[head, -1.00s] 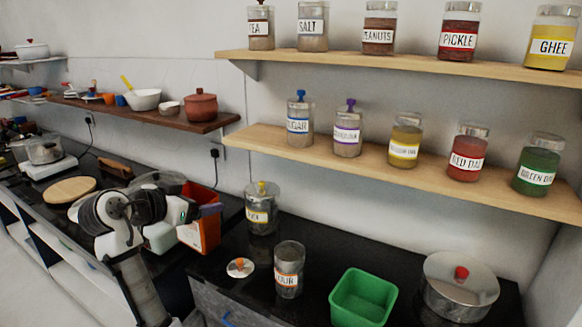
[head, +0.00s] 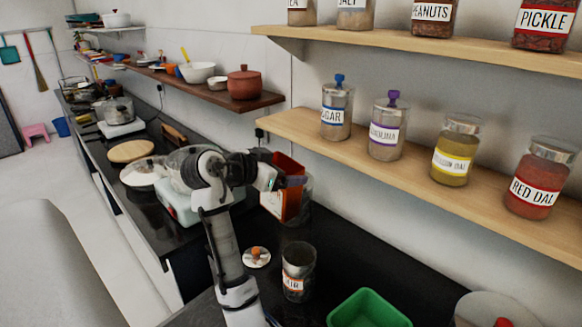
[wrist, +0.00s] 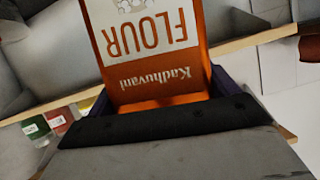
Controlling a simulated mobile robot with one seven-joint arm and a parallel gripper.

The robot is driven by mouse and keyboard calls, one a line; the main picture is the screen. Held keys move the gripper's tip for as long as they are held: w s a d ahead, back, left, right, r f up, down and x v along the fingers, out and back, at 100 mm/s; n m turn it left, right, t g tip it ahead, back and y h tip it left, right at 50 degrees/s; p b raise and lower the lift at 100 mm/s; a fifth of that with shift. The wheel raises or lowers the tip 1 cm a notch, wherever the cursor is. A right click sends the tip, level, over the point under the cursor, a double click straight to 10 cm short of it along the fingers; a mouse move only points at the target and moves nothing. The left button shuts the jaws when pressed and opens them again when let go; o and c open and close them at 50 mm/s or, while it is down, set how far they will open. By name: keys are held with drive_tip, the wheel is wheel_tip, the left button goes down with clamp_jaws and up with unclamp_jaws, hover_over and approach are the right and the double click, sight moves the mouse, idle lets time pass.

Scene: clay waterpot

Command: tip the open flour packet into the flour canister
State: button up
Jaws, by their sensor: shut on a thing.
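My gripper (head: 291,182) is shut on the orange flour packet (head: 287,207) and holds it above the back of the dark counter. In the wrist view the packet (wrist: 152,50) shows a white panel with its FLOUR lettering upside down in the picture. Its open mouth does not show clearly. The flour canister (head: 298,274), a clear jar with an orange-edged label, stands upright on the counter, in front of and below the packet. The canister's lid (head: 257,257), pale with an orange knob, lies on the counter left of it. The packet is apart from the canister.
A green tub (head: 368,311) stands right of the canister, with a steel pot (head: 485,312) partly in view beyond it. A wooden shelf (head: 400,170) with labelled jars runs above the counter. Another jar is mostly hidden behind the packet.

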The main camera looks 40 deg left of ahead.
sight(280, 221)
drive_tip(key=shift+s+f+m+t+y, duration=0.15)
drive_tip(key=shift+f+m+y, duration=0.45)
drive_tip(key=shift+f, duration=1.2)
drive_tip(key=shift+w+f+m+t+y, duration=0.1)
drive_tip(key=shift+f+m+y, duration=0.15)
drive_tip(key=shift+f+m, duration=1.1)
drive_tip(key=shift+s+f+m+t+y, duration=0.2)
drive_tip(key=shift+f+y, duration=0.25)
drive_tip(key=shift+f, duration=1.8)
drive_tip(key=shift+w, duration=0.2)
drive_tip(key=shift+s+d+f+m+y+b, duration=0.15)
drive_tip(key=shift+f+m+y+b, duration=0.55)
drive_tip(key=shift+b, duration=2.35)
drive_tip(key=shift+d+f+m+t+y+b, duration=0.2)
drive_tip(key=shift+m+b, duration=0.55)
drive_tip(key=shift+b, duration=1.25)
drive_tip(key=shift+d+m+t+y+b, duration=0.3)
drive_tip(key=shift+m+b, duration=0.4)
drive_tip(key=shift+b, duration=1.3)
